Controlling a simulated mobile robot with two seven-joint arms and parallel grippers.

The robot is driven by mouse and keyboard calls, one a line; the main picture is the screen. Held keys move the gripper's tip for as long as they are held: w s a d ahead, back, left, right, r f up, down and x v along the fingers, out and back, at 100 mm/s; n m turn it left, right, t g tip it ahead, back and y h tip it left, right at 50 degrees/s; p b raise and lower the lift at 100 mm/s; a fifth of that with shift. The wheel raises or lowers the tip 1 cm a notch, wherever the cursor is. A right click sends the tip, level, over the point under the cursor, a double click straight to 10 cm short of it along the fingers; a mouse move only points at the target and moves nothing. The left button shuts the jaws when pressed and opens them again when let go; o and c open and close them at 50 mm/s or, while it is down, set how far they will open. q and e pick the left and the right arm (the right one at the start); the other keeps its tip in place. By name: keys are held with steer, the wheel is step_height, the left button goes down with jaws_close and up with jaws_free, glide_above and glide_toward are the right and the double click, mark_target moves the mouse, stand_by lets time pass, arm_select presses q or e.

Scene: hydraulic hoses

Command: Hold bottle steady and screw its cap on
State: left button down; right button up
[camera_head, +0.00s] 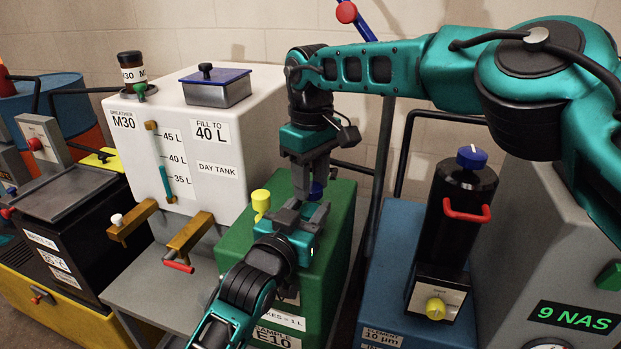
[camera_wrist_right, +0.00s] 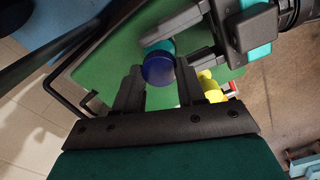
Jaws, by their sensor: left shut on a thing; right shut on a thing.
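A blue cap (camera_head: 316,190) shows above the green cabinet, partly hidden by my grippers. It also shows in the right wrist view (camera_wrist_right: 158,70), between the fingertips of my right gripper (camera_wrist_right: 160,73). My right gripper (camera_head: 309,180) reaches down from above and is shut on the cap. My left gripper (camera_head: 300,210) comes in from below, just under the right one, and is shut on the bottle (camera_wrist_right: 160,46). Only a small teal-looking part of the bottle shows beside the cap; the rest is hidden by the fingers. How far the cap is seated cannot be told.
The green cabinet (camera_head: 338,215) lies beneath both grippers, with a yellow knob (camera_head: 261,202) close to the left gripper. A white day tank (camera_head: 225,140) stands to the left. A black cylinder with a red handle (camera_head: 460,205) stands on the blue unit (camera_head: 395,240) to the right.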

steer(key=shift+a, duration=0.1)
steer(key=o, duration=1)
steer(key=shift+r, duration=0.15)
steer(key=shift+r, duration=2.15)
steer(key=shift+c, duration=0.4)
